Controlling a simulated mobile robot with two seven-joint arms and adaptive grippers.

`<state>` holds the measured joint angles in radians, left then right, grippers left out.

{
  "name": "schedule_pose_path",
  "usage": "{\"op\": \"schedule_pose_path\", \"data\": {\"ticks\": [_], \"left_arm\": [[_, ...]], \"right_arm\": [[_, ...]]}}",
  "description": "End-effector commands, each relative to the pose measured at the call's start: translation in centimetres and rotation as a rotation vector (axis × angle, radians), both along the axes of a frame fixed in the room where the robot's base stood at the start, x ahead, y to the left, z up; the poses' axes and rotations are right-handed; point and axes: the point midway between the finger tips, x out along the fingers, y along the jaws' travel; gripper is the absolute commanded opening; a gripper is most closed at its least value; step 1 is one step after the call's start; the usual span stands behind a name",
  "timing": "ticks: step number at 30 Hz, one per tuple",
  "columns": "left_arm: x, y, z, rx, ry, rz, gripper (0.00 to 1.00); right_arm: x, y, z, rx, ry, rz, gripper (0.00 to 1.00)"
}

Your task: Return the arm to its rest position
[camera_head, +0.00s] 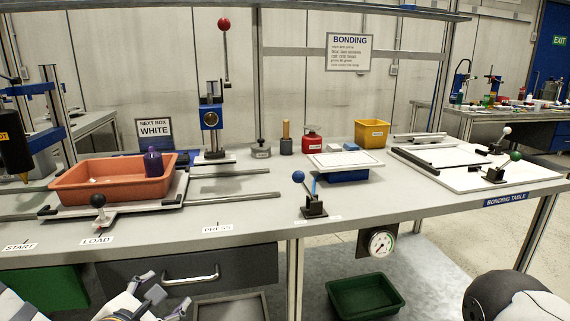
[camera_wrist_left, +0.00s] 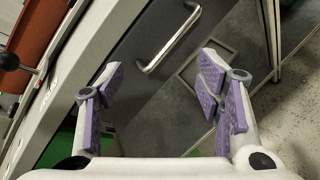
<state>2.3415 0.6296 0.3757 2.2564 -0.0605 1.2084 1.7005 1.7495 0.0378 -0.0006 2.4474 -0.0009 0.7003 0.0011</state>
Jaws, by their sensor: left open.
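My left gripper (camera_head: 158,299) is at the bottom left of the head view, low in front of the bench and its drawer. In the left wrist view, its two purple-padded fingers (camera_wrist_left: 163,98) stand wide apart with nothing between them. The drawer handle (camera_wrist_left: 168,40) shows beyond the fingers and apart from them. A dark rounded part of my own body shows at the lower right of the head view. My right gripper is not in view.
The bench (camera_head: 240,220) edge runs just behind the gripper, with a drawer handle (camera_head: 190,276) below it. A blue-knobbed lever (camera_head: 311,198) stands near the front edge. A green bin (camera_head: 364,297) sits below.

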Motion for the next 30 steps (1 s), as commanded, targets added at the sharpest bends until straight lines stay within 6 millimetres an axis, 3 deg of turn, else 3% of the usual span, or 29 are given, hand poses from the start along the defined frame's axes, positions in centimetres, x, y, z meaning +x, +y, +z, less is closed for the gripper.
{"op": "schedule_pose_path", "data": {"ticks": [3, 5, 9, 12, 16, 18, 21, 30], "left_arm": [[-6.2, -2.6, -7.4, 0.322, 0.23, -0.296, 0.6], [-10.5, -3.5, -11.1, 0.495, 0.346, -0.495, 0.6], [-22.7, -4.0, -17.7, 0.848, 0.569, -1.072, 0.6], [-31.3, -3.1, -19.9, 1.009, 0.651, -1.512, 0.6], [-39.2, -1.5, -20.3, 1.087, 0.659, -1.963, 0.6], [-41.5, -0.8, -20.1, 1.094, 0.645, -2.108, 0.6], [-42.9, -0.5, -20.0, 1.096, 0.629, -2.197, 0.6], [-42.9, -0.5, -20.0, 1.096, 0.629, -2.2, 0.6]], "right_arm": [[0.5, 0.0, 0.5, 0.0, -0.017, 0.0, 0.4], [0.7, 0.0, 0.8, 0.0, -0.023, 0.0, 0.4], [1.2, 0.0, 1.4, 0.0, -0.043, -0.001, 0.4], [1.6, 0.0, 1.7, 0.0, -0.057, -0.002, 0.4], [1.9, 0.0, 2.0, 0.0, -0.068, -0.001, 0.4], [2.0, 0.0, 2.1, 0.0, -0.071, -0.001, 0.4], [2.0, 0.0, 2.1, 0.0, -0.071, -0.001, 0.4], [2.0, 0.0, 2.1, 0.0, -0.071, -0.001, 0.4]]}}
